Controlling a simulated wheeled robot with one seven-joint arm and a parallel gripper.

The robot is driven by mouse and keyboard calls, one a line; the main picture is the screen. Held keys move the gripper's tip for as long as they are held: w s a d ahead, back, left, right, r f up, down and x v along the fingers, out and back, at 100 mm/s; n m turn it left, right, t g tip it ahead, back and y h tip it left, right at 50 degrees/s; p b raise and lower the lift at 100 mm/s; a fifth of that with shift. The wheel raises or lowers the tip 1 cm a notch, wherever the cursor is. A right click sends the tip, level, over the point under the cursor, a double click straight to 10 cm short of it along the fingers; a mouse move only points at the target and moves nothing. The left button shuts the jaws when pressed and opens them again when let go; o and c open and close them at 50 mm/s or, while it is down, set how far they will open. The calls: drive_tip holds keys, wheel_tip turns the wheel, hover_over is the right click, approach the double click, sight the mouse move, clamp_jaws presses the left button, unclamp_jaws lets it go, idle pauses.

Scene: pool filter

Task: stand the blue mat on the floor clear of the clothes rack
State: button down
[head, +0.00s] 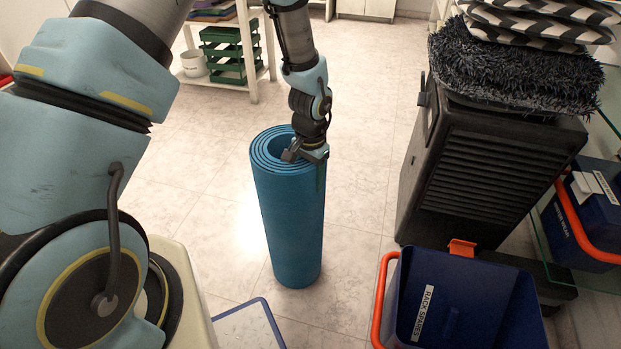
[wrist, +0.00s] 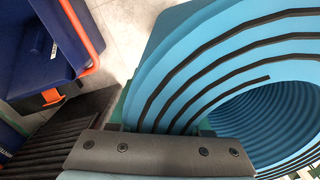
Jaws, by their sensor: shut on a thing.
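The blue mat (head: 290,225) is rolled into a tall cylinder with dark spiral edges at its top. It is upright in the middle of the head view, and its lower end appears to be at the tiled floor; I cannot tell if it touches. My gripper (head: 307,155) is shut on the roll's wall at the right side of its top rim. In the wrist view the mat's rolled top end (wrist: 215,75) fills the right side, next to the gripper. No clothes rack can be made out for certain.
A black slatted unit (head: 470,165) with a dark shaggy mat (head: 510,70) on top stands to the right. A blue bin labelled "RACK SPARES" (head: 470,300) with an orange handle is at front right. White shelving (head: 245,50) stands behind. Tiled floor around the roll is clear.

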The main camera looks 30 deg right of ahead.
drive_tip(key=shift+f, duration=0.1)
drive_tip(key=shift+c, duration=1.8)
unclamp_jaws()
wheel_tip(320, 180, up, 12)
drive_tip(key=shift+r+p, duration=0.15)
drive_tip(key=shift+p, duration=0.15)
drive_tip(key=w+a+r+n, duration=0.1)
drive_tip(key=a, duration=0.1)
drive_tip(key=w+a+r+n, duration=0.1)
drive_tip(key=a, duration=0.2)
drive_tip(key=w+a+r, duration=0.1)
drive_tip(key=w+a, duration=0.1)
drive_tip(key=shift+w+a+r+n, duration=0.1)
drive_tip(key=shift+a+r+n, duration=0.15)
drive_tip(key=shift+a+n, duration=0.15)
drive_tip(key=s+a+r+n, duration=0.1)
drive_tip(key=a+r+n, duration=0.3)
drive_tip(key=a, duration=0.8)
drive_tip(key=a+r+n+t, duration=0.1)
drive_tip(key=a+r+n, duration=0.3)
drive_tip(key=a, duration=0.9)
drive_tip(key=shift+s+a+n+t, duration=0.2)
drive_tip(key=shift+s+n+t, duration=0.15)
drive_tip(key=shift+n, duration=0.25)
